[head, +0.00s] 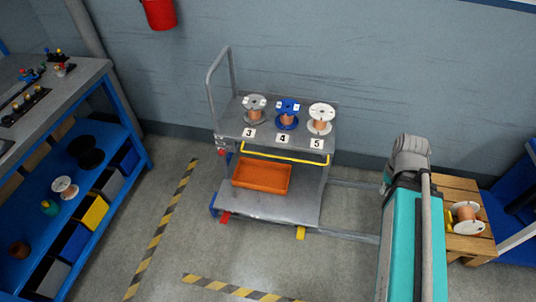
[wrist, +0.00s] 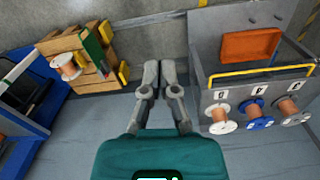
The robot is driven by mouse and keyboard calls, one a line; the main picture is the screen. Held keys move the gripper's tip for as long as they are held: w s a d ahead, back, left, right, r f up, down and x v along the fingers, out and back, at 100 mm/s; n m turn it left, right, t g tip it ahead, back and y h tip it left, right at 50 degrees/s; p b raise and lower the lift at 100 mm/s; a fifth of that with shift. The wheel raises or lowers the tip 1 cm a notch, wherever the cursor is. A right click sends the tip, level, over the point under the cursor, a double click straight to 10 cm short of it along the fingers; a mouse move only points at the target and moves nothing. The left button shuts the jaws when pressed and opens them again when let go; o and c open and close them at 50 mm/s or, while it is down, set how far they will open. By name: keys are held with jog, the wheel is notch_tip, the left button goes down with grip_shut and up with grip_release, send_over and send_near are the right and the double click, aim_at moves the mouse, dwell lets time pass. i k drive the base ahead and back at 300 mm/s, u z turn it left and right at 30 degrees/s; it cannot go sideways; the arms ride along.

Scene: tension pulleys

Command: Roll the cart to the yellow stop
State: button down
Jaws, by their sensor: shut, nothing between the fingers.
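A grey cart (head: 232,205) stands in the middle of the head view, with a tall handle at its left end and a yellow bar (head: 285,155) along its near side. It also shows at the right in the wrist view (wrist: 205,50). A yellow block (head: 300,232) sits low by the cart's near right corner, and a red block (head: 225,217) by its near left corner. I cannot tell whether the yellow block is the stop. My gripper (wrist: 160,66) is shut and empty, between the cart and a wooden crate, apart from both.
Spools numbered 3 (head: 255,109), 4 (head: 288,114) and 5 (head: 320,119) stand on the cart; an orange tray (head: 262,177) is on its lower shelf. Floor rails (head: 350,235) run right towards the wooden crate (head: 480,245). A blue shelf unit (head: 125,130) stands left.

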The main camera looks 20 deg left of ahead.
aim_at(300, 205)
jog(key=k, duration=0.65)
jog(key=u, duration=0.45)
jog(key=i, duration=1.1)
jog(key=u, duration=0.45)
